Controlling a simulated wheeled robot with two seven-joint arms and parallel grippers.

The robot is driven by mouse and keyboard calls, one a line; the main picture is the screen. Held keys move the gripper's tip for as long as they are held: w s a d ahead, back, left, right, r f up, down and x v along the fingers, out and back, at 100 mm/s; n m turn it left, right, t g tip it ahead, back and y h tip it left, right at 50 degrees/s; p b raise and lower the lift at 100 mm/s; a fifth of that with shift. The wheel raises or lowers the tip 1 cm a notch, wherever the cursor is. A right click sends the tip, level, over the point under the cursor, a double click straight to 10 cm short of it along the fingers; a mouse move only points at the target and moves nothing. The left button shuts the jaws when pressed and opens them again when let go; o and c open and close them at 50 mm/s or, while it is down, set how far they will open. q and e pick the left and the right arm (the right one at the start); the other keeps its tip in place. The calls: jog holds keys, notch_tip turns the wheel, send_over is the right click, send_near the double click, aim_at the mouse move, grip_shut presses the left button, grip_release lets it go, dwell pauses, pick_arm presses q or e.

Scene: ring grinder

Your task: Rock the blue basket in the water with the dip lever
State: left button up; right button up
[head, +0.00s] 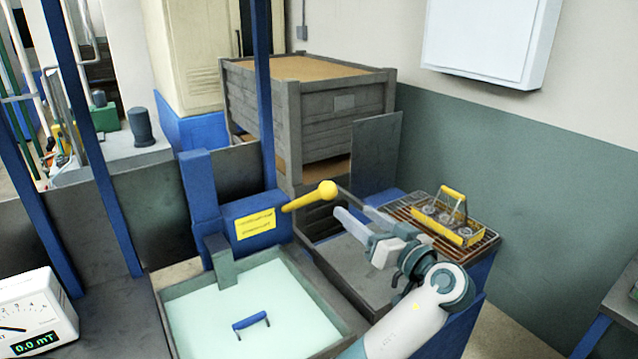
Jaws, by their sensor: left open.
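The dip lever (312,195) is a yellow rod with a round knob, sticking out to the right from a blue housing with a yellow label (256,224). Below it is a grey tank (185,288) of pale greenish water (215,310). A blue handle of the blue basket (251,320) shows in the water; the rest of the basket cannot be made out. My left gripper (352,212) is open and empty, its fingers pointing up and left. Its fingertips are just right of and below the yellow knob, seemingly apart from it. My right gripper is not in view.
A yellow basket (452,213) with several round parts stands on a brown grate (405,208) to the right. A grey wooden crate (310,105) stands behind. A meter (38,310) reading 0.0 mT sits at the lower left. Blue posts (264,95) rise near the lever.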

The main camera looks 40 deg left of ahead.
pick_arm(q)
jog(key=p, duration=0.3)
send_near(321, 185)
jog(key=w+a, duration=0.1)
jog(key=w+a+f, duration=0.1)
jog(key=shift+w+a+f, duration=0.1)
jog(key=shift+w+a, duration=0.1)
jog(key=shift+w, duration=0.2)
jog(key=p+x, duration=0.4)
jog(key=x, duration=0.5)
jog(key=shift+a+f, duration=0.1)
jog(key=shift+f, duration=0.05)
jog(key=shift+w+a+f, duration=0.1)
jog(key=shift+w+a, duration=0.1)
jog(key=shift+a, duration=0.2)
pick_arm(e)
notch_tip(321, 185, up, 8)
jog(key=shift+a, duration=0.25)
pick_arm(q)
jog(key=shift+c, duration=0.6)
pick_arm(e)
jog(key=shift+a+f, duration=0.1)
